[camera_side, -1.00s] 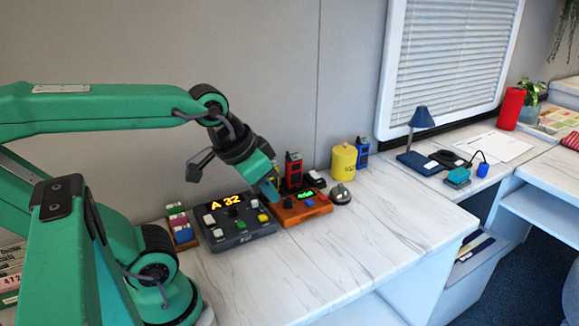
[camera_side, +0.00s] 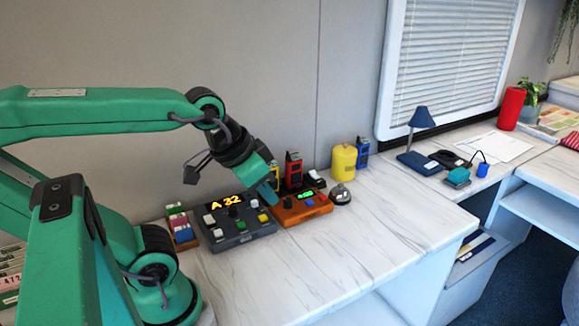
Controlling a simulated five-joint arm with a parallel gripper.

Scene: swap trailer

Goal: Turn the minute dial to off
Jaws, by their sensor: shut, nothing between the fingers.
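An orange box (camera_side: 303,213) with a small green-lit display (camera_side: 305,193) stands on the white marble counter. Its face has a dark knob (camera_side: 287,202), a blue one (camera_side: 309,203) and a red one (camera_side: 322,198); their markings are too small to read, so I cannot tell which is the minute dial or where it points. My gripper (camera_side: 273,200) is shut and empty, pointing down at the left end of the orange box, close to the dark knob. I cannot tell whether it touches the box. The fingers hide part of the box's left end.
A dark grey panel (camera_side: 240,240) with an amber "A 32" display and several buttons stands directly left. A silver bell (camera_side: 340,195) is to the right. Red (camera_side: 293,168), yellow and blue upright devices and a yellow canister (camera_side: 343,162) stand behind. The counter's front is clear.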

